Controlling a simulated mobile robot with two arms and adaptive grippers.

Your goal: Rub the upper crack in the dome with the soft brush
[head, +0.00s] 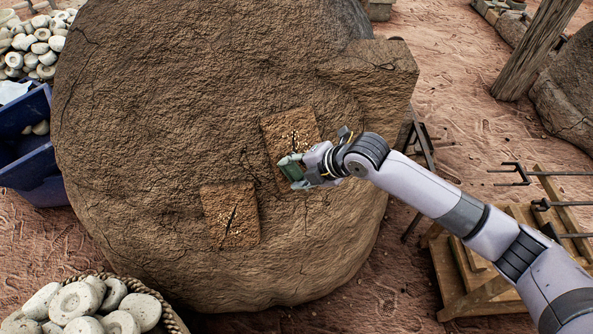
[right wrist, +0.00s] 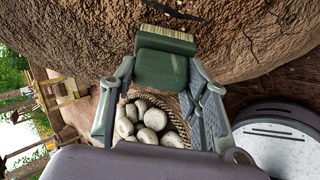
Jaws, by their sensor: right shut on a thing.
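The brown mud dome (head: 150,110) fills the middle of the head view. The upper crack (head: 294,137) is a dark line in a lighter, rough rectangular patch right of centre. The lower crack (head: 231,217) runs through a similar patch lower left. My right gripper (head: 303,166) is shut on the soft brush (head: 290,168), which has a green body. The brush is over the lower part of the upper patch and hides some of it. In the right wrist view the brush's pale bristles (right wrist: 168,33) face the dome; whether they touch it I cannot tell. My left gripper is not in view.
A basket of pale round stones (head: 85,305) stands at the lower left. A blue bin (head: 30,170) and more stones (head: 35,45) are at the left. A wooden stand with metal rods (head: 475,280) is at the right, near my right arm.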

